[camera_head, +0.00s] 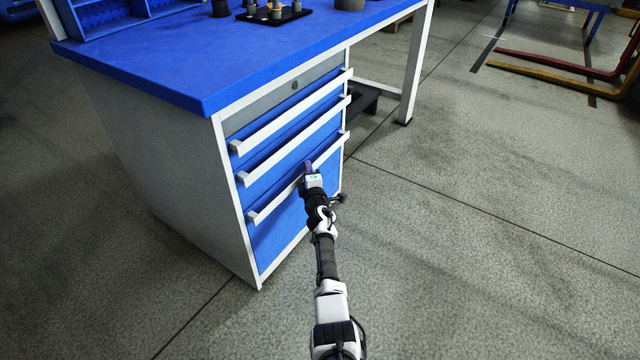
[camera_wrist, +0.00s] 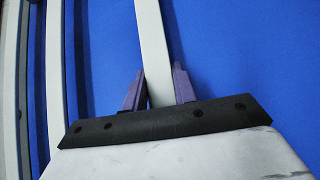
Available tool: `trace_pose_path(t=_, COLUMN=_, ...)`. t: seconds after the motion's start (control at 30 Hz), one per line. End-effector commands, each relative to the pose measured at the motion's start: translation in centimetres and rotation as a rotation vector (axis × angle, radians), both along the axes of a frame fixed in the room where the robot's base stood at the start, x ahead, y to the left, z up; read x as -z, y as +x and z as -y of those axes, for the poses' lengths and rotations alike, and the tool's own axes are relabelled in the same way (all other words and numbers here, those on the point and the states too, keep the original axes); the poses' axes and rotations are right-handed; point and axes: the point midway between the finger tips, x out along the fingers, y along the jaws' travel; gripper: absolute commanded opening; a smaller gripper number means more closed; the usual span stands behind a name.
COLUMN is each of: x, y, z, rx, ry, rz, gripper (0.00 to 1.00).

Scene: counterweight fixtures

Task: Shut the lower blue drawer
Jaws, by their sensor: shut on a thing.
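The lower blue drawer (camera_head: 283,228) is the bottom one in the cabinet under the bench. Its white bar handle (camera_head: 268,206) runs across its top edge. My gripper (camera_head: 308,167) is at the right part of this handle. In the wrist view, the two purple fingers of my gripper (camera_wrist: 158,72) lie on either side of the white handle bar (camera_wrist: 150,35) and are shut on it. The blue drawer front (camera_wrist: 240,60) fills the background there. The drawer looks nearly flush with the cabinet; I cannot tell whether a small gap is left.
Two more blue drawers with white handles (camera_head: 290,142) sit above, under a grey drawer (camera_head: 262,105) with a lock. The blue benchtop (camera_head: 190,60) overhangs them. A bench leg (camera_head: 415,70) stands to the right.

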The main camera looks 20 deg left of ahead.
Motion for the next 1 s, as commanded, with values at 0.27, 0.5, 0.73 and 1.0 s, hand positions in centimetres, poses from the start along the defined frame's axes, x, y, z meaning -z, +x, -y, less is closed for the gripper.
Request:
trace_pose_path(t=0.27, x=-0.10, y=0.36, z=-0.86, rx=0.001, ry=0.000, rz=0.000, gripper=0.00)
trace_pose_path(t=0.5, x=-0.19, y=0.34, z=-0.96, rx=-0.001, ry=0.000, rz=0.001, gripper=0.00)
trace_pose_path(t=0.73, x=-0.11, y=0.30, z=-0.97, rx=-0.001, ry=0.000, rz=0.001, gripper=0.49)
trace_pose_path(t=1.0, x=0.05, y=0.22, z=-0.97, rx=-0.002, ry=0.000, rz=-0.001, gripper=0.49)
